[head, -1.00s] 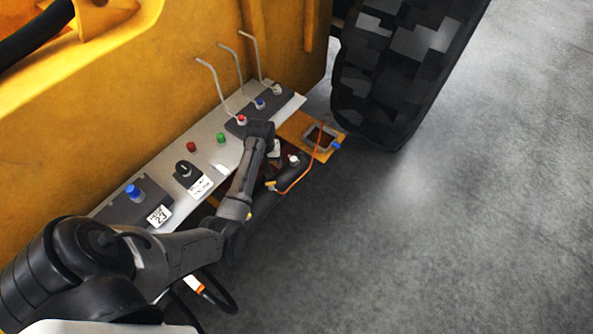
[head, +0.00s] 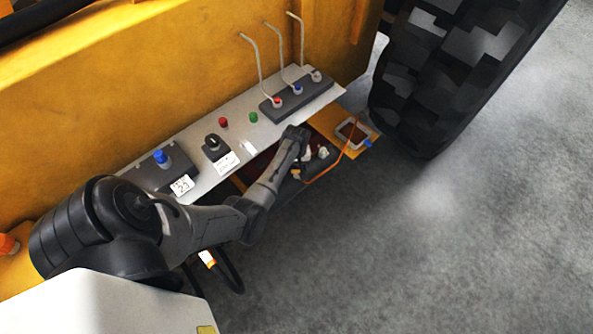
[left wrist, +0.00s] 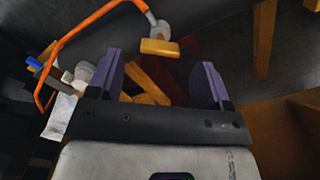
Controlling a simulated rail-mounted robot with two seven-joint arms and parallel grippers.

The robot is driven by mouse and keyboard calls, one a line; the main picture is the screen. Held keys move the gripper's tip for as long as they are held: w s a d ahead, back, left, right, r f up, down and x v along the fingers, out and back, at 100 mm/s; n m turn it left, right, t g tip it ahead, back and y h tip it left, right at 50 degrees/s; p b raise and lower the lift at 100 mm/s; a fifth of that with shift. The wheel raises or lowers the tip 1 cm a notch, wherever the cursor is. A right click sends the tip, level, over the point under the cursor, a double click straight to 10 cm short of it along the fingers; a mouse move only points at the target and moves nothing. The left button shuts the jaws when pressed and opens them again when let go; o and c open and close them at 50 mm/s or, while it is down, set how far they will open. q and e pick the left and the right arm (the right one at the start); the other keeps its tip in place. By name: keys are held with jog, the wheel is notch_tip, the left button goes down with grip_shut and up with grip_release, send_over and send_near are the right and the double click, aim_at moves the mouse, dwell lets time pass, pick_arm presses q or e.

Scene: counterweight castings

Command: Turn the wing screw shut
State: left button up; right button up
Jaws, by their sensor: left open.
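My left gripper (left wrist: 160,85) is open and empty in the left wrist view, with its two dark purple fingers apart. In the head view its wrist hangs beside the front edge of the grey panel, and its fingertips are mostly hidden by the arm. A small blue part (head: 367,143), possibly the wing screw, sits at the edge of the yellow plate (head: 365,153). It also shows as a blue piece (left wrist: 34,63) left of the fingers in the left wrist view, apart from them. Its wing shape is too small to tell. My right gripper is not in view.
An orange cord (head: 325,171) runs from the plate to a yellow block (left wrist: 160,47) beyond the fingers. A white knob (head: 322,152) is close to the gripper. The grey panel (head: 235,138) carries buttons and upright levers. A large tyre (head: 440,80) stands right; open floor lies front right.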

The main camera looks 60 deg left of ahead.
aim_at(296, 171)
pick_arm(q)
jog(key=shift+f+b, duration=0.45)
jog(key=shift+f, duration=1.25)
jog(key=shift+c, duration=0.3)
